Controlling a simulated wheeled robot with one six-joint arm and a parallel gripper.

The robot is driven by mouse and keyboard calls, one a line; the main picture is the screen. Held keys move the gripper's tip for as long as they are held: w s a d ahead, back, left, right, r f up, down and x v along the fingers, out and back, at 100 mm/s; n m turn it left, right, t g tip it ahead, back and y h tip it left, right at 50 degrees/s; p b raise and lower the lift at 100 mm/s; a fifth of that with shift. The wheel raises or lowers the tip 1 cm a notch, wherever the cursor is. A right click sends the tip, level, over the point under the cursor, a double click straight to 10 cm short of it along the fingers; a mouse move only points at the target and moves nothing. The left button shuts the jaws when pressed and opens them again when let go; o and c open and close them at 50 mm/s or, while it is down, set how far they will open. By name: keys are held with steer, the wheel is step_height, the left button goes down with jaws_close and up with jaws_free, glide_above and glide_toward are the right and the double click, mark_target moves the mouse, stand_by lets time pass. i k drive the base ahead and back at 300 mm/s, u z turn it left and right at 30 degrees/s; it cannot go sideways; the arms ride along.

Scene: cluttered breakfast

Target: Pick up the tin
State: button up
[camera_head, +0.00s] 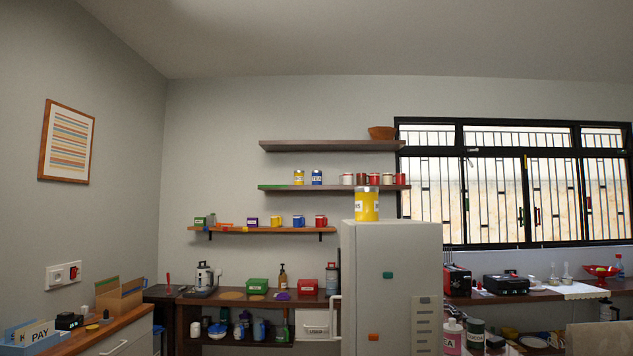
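A yellow tin (367,206) with a silver lid and a white label stands upright on top of the grey fridge (392,270). A smaller yellow tin (298,178) and a blue tin (317,178) stand side by side on the middle wall shelf (275,187). A pink tin (452,338) and a dark green tin (475,335) stand low at the right of the fridge, at the bottom of the picture. My gripper does not show in this view.
Several mugs (361,180) share the middle shelf. A lower shelf (220,230) and a counter (235,298) hold boxes, mugs and bottles. A wooden counter (112,328) with file boxes is at left. The fridge top around the yellow tin looks clear.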

mark_target(299, 175)
steer(key=u, duration=0.55)
steer(key=k, duration=0.65)
steer(key=u, duration=0.65)
steer(key=i, duration=3.45)
steer(key=z, duration=0.9)
steer(key=i, duration=1.25)
steer(key=z, duration=0.75)
steer(key=i, duration=2.05)
